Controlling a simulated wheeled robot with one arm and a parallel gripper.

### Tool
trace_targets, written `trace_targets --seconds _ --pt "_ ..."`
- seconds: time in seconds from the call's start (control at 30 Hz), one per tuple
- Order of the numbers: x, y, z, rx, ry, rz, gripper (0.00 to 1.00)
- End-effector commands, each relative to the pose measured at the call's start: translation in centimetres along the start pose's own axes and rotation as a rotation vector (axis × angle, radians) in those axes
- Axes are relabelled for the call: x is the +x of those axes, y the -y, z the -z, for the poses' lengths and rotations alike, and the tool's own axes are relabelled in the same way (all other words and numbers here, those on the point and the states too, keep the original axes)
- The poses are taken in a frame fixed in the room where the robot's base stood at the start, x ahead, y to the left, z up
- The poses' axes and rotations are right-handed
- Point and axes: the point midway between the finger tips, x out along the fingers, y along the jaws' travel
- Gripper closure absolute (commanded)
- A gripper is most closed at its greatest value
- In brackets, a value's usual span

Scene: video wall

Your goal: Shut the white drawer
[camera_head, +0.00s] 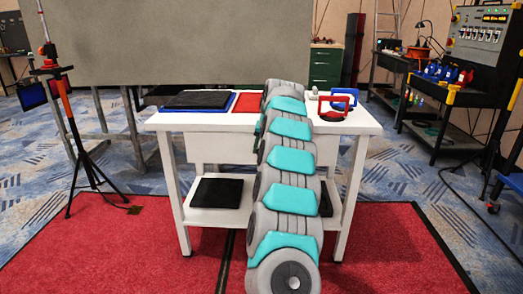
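A white table (165,121) stands straight ahead of me. A white panel that looks like the drawer front (218,149) shows under the tabletop, left of my arm. It continues on the right side of my arm. My grey and teal arm reaches away from me over the middle of the table and hides the centre of the panel. I cannot tell how far the drawer is open. My gripper is hidden beyond the far end of my arm.
On the tabletop are a black pad on a blue tray (197,100), a red mat (246,102) and red-handled items (334,109). A black item (217,193) lies on the lower shelf. A tripod (72,130) stands left; a control bench (462,95) stands right. Red carpet (120,250) lies clear in front.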

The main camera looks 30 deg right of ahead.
Motion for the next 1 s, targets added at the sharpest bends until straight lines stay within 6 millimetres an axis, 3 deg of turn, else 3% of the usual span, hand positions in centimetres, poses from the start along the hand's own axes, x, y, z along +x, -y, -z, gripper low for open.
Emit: trace_targets --seconds 0.03,0.27,0.67,1.0 --pt "-0.1 0.0 0.3 0.0 -0.012 0.001 0.54" --pt "-0.1 0.0 0.2 0.0 -0.008 0.001 0.28" --pt "-0.7 0.0 0.2 0.0 -0.008 0.001 0.28" --pt "-5.6 0.0 0.3 0.0 -0.012 0.0 0.28"
